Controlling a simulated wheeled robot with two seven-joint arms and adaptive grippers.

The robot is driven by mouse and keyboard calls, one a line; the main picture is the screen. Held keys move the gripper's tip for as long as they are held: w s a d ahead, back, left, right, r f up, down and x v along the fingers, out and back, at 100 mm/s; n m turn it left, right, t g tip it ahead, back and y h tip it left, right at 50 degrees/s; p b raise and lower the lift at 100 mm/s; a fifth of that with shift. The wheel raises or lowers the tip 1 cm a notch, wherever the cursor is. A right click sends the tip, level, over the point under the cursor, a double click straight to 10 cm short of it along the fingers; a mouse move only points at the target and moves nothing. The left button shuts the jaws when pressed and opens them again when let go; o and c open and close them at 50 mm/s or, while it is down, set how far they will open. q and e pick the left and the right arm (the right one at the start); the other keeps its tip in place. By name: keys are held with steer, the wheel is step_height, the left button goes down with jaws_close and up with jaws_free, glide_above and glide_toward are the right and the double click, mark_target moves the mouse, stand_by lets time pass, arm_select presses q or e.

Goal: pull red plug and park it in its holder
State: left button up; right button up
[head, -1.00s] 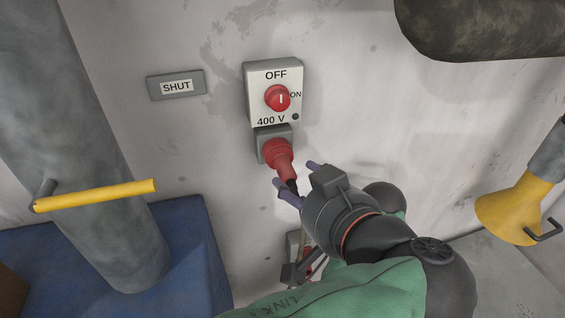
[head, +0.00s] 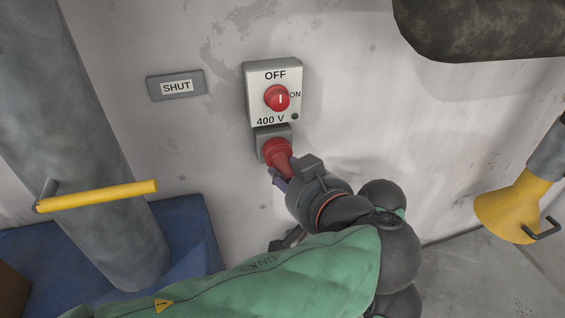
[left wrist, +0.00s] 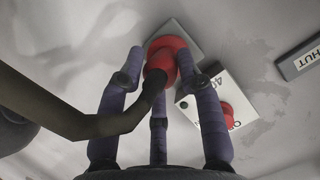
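The red plug (head: 278,152) sits in the grey socket (head: 264,137) below the 400 V switch box. In the left wrist view the plug (left wrist: 166,56) shows between my purple fingers, and its dark cable (left wrist: 110,122) runs off to the left. My left gripper (head: 284,174) is at the plug's rear end. Its fingers also show in the left wrist view (left wrist: 160,75), spread around the plug with gaps visible, so it looks open. The plug's holder is not clearly visible; my left arm covers the wall below the socket. My right gripper is out of view.
The switch box (head: 259,85) carries a red knob (head: 277,98) with its white mark roughly upright. A SHUT sign (head: 176,86), a grey pipe (head: 85,130) with a yellow lever (head: 98,196) and a blue base (head: 190,235) are left. A yellow funnel-shaped part (head: 512,208) is right.

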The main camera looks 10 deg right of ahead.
arm_select(q)
jaws_close()
steer(key=shift+d+b, duration=0.1)
steer(key=shift+b, duration=0.4)
stand_by(0.6)
steer(key=shift+b, duration=0.6)
stand_by(0.7)
stand_by(0.4)
steer(key=shift+r+b, duration=0.15)
steer(key=shift+b, duration=0.15)
steer(key=shift+f+b, duration=0.25)
steer(key=shift+b, duration=0.35)
stand_by(1.0)
steer(key=shift+r, duration=0.25)
stand_by(0.6)
steer(key=shift+f+b, duration=0.2)
steer(key=shift+b, duration=0.55)
